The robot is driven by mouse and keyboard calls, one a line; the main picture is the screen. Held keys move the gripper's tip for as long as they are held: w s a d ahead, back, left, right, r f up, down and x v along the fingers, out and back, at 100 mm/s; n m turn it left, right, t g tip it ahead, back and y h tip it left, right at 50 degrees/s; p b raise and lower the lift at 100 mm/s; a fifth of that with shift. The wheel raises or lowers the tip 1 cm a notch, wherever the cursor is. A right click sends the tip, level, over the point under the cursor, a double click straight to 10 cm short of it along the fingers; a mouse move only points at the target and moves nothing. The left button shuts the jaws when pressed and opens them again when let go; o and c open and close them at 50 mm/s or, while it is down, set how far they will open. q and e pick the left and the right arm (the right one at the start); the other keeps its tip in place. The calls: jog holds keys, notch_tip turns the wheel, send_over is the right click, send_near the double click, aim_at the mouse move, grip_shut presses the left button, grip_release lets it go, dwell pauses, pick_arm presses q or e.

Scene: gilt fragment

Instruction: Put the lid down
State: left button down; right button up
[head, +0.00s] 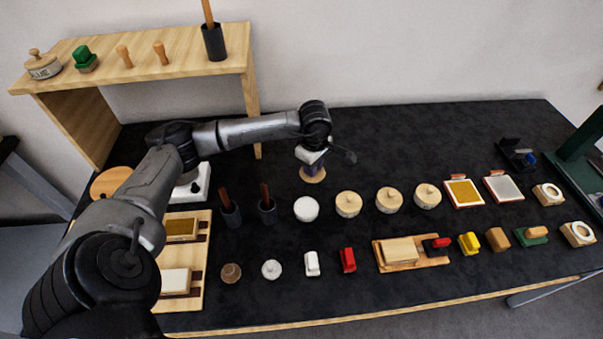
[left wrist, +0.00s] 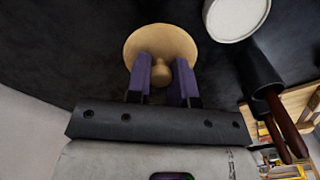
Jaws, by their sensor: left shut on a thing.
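My left gripper (head: 313,163) is shut on the knob of a round pale wooden lid (head: 314,175), behind the row of jars in the head view. In the left wrist view, the purple fingers (left wrist: 162,70) stand either side of the knob, and the lid's disc (left wrist: 148,42) shows beyond them. The lid is at or close above the black tabletop; I cannot tell if it touches. A round white-topped jar without a wooden lid (head: 306,209) stands just in front of it, and a white round top also shows in the left wrist view (left wrist: 236,14). My right gripper is not in view.
Several wooden-lidded jars (head: 348,205) stand to the right of the white-topped jar. Two dark cups with brown handles (head: 267,210) stand to its left. The black tabletop (head: 420,140) is clear behind and right of the lid. A wooden shelf (head: 180,75) stands at back left.

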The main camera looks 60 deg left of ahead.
aim_at(302, 172)
pick_arm(q)
jog(key=a, duration=0.1)
jog(key=a+f, duration=0.1)
jog(key=s+a+f, duration=0.1)
jog(key=shift+a, duration=0.4)
jog(key=shift+s+a+f, duration=0.1)
jog(key=shift+a, duration=0.1)
jog(key=shift+f+b, duration=0.45)
jog(key=shift+f, duration=1.6)
jog(key=shift+f, duration=0.2)
jog(key=c, duration=1)
grip_release()
jog(key=shift+r, duration=0.1)
